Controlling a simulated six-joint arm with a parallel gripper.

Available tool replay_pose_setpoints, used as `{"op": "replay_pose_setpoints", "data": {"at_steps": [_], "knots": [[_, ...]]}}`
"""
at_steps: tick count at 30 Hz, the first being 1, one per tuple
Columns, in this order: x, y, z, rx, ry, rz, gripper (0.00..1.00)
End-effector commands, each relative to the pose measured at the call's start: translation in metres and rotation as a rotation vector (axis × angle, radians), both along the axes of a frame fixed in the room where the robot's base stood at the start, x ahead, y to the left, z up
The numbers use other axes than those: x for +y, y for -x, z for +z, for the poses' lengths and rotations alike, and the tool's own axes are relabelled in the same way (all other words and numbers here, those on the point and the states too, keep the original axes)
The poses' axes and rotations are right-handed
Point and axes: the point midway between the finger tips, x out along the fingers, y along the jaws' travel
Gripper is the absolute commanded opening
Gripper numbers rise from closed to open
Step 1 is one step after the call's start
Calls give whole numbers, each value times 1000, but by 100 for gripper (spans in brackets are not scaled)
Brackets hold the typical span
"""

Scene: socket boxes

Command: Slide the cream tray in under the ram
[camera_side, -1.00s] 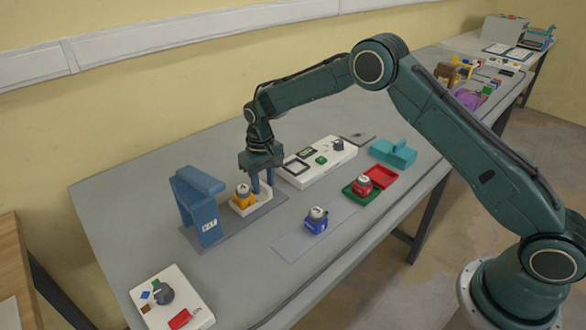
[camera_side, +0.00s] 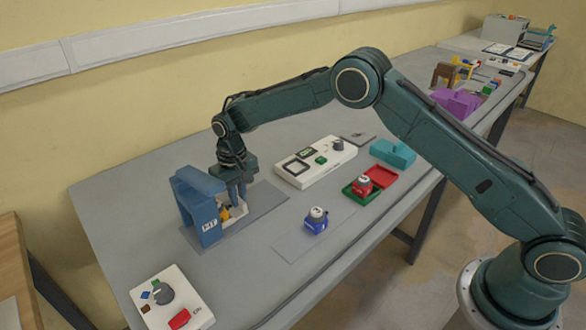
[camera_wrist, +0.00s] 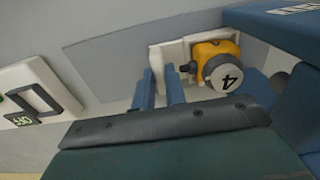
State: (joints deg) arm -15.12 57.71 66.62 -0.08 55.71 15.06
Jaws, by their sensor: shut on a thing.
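The cream tray (camera_side: 241,207) is at the mouth of the blue press (camera_side: 207,227), partly in under its overhanging top. In the wrist view the tray (camera_wrist: 157,58) carries a yellow socket box (camera_wrist: 212,48) with a round white cap marked 4. The yellow box (camera_side: 226,213) is partly hidden by the press in the side view. My gripper (camera_side: 239,202) points down at the tray's outer end, away from the press. Its two blue fingers (camera_wrist: 160,88) are shut on the tray. I cannot make out the ram beneath the press top.
A grey plate (camera_side: 268,200) lies under the press and tray. A white panel (camera_side: 317,165) stands behind, to the right. A switch panel (camera_side: 170,298) lies at front left.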

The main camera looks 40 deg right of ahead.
Motion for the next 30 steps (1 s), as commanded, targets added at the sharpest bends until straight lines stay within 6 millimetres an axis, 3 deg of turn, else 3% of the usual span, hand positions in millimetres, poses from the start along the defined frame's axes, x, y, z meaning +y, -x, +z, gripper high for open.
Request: {"op": "replay_pose_setpoints", "data": {"at_steps": [8, 9, 12, 23, 30], "knots": [[1, -1, 1, -3, 0, -2, 0], [1, -1, 1, -3, 0, -2, 14], [1, -1, 1, -3, 0, -2, 34], [1, 0, 1, -1, 0, -2, 35], [1, -1, 16, -4, 0, -2, 35]]}}
